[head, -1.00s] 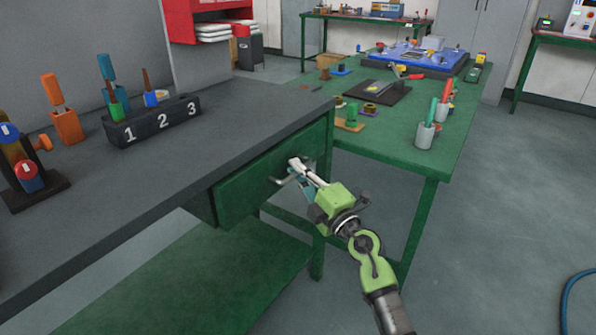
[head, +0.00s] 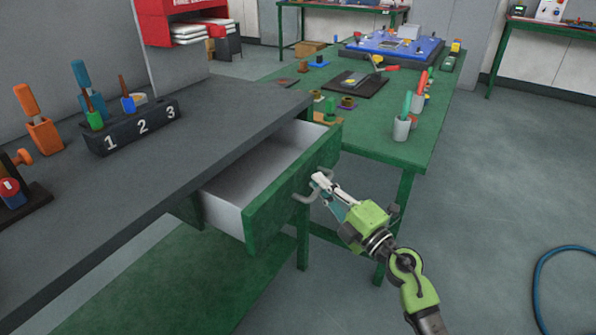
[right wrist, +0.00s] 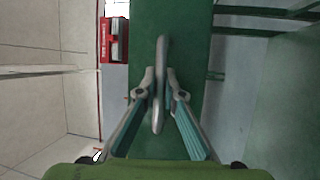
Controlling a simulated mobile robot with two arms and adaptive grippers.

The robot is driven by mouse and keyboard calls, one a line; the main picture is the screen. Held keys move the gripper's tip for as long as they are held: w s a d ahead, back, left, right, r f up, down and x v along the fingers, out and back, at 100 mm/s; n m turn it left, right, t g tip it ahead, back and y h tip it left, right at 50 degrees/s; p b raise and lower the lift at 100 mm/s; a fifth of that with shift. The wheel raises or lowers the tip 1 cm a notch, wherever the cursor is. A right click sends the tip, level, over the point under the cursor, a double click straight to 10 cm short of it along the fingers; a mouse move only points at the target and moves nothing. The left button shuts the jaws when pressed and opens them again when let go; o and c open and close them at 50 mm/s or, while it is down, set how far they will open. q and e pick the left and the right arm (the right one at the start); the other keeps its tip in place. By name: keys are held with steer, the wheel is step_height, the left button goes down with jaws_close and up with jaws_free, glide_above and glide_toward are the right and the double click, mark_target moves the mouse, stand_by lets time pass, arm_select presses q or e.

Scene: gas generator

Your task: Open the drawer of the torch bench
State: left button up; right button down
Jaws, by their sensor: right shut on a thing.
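The torch bench (head: 200,150) has a dark grey top and a green drawer (head: 262,215) under its front edge. The drawer is pulled partly out, and its light grey inside shows; the part I can see looks empty. My right gripper (head: 320,184) is at the drawer's front and shut on the grey bar handle (head: 302,194). In the right wrist view the handle (right wrist: 161,75) stands between the two fingers of the gripper (right wrist: 160,92), against the green drawer front (right wrist: 175,30). My left gripper is not in view.
On the bench top stand a black holder numbered 1, 2, 3 (head: 130,128) and an orange block with a tool (head: 44,136). A green table (head: 385,145) with parts stands just beyond the drawer. A blue hose (head: 545,265) lies at right; the floor between is clear.

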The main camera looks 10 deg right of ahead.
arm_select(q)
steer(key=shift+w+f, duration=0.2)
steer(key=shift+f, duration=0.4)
arm_select(e)
steer(key=s+d, duration=0.7)
steer(key=d, duration=0.2)
steer(key=shift+s, duration=0.1)
steer(key=c, duration=2.1)
jaws_free()
steer(key=shift+c, duration=0.2)
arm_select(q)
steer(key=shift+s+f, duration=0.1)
arm_select(e)
steer(key=v, duration=1.2)
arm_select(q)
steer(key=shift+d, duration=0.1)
arm_select(e)
steer(key=shift+d, duration=0.1)
